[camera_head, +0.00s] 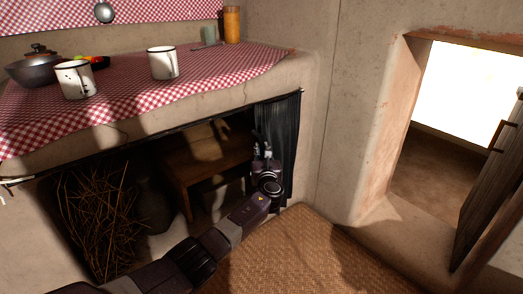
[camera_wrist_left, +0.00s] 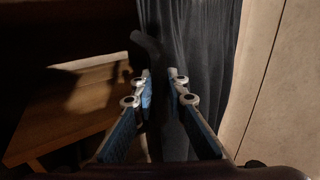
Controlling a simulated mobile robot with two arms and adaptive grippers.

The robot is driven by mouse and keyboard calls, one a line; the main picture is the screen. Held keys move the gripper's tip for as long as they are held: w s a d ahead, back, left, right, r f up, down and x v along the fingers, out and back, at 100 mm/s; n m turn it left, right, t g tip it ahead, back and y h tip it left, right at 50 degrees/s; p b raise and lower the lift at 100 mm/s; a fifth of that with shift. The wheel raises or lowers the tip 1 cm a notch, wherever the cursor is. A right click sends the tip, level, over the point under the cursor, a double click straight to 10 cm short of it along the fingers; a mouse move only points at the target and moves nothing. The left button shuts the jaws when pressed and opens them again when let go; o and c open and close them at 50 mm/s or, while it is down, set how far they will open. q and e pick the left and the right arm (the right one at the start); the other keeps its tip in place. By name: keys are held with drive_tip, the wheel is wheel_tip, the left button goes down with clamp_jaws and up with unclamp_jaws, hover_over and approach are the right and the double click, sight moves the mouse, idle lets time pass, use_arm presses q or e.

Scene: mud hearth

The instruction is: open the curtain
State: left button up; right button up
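The dark grey curtain (camera_head: 283,130) hangs bunched in folds at the right end of the opening under the counter. It also fills the upper middle of the left wrist view (camera_wrist_left: 205,50). My left gripper (camera_head: 264,152) is at the curtain's left edge, at about mid-height. In the left wrist view its two fingers (camera_wrist_left: 162,77) stand apart with a gap between them. Dark cloth or shadow shows in and behind the gap; no cloth looks pinched. The lower curtain is partly hidden behind my left arm. My right gripper is in neither view.
Under the counter are dry twigs (camera_head: 97,215), a dark jar (camera_head: 153,205) and a wooden bench (camera_head: 205,155). Mugs (camera_head: 163,63) and a pot (camera_head: 38,68) stand on the checkered cloth above. A wall (camera_head: 325,120) is right of the curtain; a woven mat (camera_head: 310,255) lies below.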

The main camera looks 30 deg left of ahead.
use_arm(q)
drive_tip(key=o, duration=0.4)
drive_tip(key=shift+o, duration=0.2)
drive_tip(key=shift+d, duration=0.1)
drive_tip(key=v, duration=1.2)
